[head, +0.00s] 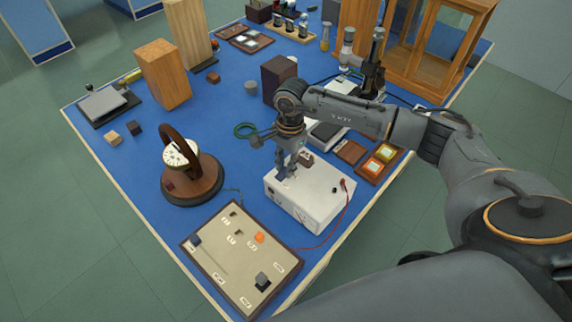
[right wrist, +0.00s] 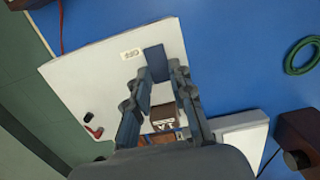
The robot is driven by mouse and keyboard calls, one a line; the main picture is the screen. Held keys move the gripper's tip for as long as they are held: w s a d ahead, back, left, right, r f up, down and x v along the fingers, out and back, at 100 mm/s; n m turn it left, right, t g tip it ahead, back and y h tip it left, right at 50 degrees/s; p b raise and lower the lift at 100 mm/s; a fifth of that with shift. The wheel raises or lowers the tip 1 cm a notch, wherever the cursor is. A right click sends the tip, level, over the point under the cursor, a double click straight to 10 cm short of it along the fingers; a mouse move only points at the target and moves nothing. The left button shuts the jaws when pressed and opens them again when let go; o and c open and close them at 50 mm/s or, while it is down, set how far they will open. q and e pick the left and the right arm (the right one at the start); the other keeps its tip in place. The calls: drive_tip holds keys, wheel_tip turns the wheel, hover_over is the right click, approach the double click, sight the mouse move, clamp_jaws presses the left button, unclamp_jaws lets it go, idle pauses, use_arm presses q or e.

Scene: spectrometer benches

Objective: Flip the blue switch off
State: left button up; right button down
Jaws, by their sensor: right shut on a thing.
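The blue switch (right wrist: 154,60) stands on top of a white box (right wrist: 80,75), beside a small label that appears to read OFF (right wrist: 131,54). My right gripper (right wrist: 161,72) has its fingertips on either side of the switch and is shut on it. In the head view the right gripper (head: 286,174) reaches down to the left part of the white box (head: 315,205), and its fingers mostly hide the switch. A brown block-like part (right wrist: 163,117) sits on the same box. My left gripper is not in view.
A round gauge on a wooden base (head: 190,192) stands left. A dark block (head: 278,80) and a green coil (head: 245,130) lie behind. Clear blue table lies between gauge and coil.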

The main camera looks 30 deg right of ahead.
drive_tip(key=c, duration=1.2)
unclamp_jaws()
drive_tip(key=shift+o, duration=0.2)
wheel_tip(320, 180, up, 12)
drive_tip(key=d, duration=0.1)
drive_tip(key=shift+w, duration=0.2)
